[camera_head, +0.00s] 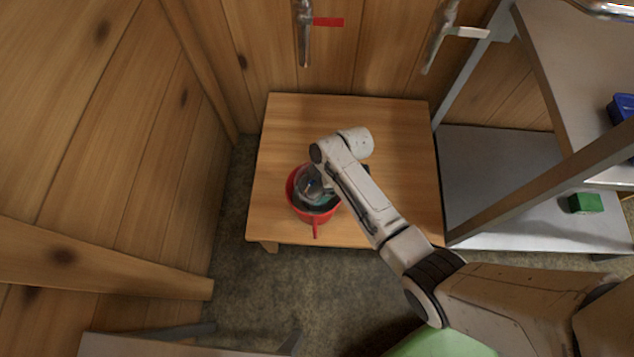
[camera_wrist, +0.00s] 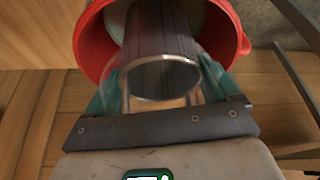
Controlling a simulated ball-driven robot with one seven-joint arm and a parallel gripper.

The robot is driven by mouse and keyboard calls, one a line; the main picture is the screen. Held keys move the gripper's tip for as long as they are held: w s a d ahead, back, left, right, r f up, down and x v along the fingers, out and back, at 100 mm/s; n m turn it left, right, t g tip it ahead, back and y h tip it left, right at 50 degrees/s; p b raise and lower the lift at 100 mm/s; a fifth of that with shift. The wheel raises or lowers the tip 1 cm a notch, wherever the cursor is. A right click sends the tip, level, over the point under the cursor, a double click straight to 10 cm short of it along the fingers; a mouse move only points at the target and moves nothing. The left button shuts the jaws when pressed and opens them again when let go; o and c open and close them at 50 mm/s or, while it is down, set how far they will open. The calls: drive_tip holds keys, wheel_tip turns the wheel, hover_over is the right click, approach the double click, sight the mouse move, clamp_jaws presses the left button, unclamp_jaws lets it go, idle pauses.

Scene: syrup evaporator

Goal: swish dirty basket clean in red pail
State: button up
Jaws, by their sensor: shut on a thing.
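The red pail (camera_head: 292,190) stands upright on a low wooden table, and its red wall also shows in the wrist view (camera_wrist: 92,42). The basket (camera_wrist: 160,52) is a dark grey cylinder with a shiny metal rim. It points down into the pail's mouth, at least partly inside. My gripper (camera_wrist: 162,78) has its teal fingers on both sides of the basket, shut on it. In the head view my gripper (camera_head: 315,180) is over the pail, and my arm hides part of the pail's right side. The basket's far end and any dirt on it cannot be made out clearly.
The wooden table (camera_head: 400,140) is bare around the pail. Two taps hang from the plank wall above, one with a red tag (camera_head: 328,22), one with a white tag (camera_head: 467,32). A grey metal shelf (camera_head: 500,165) with a green block (camera_head: 585,203) stands at right.

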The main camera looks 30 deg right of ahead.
drive_tip(key=shift+r+p, duration=5.5)
drive_tip(key=shift+r, duration=0.8)
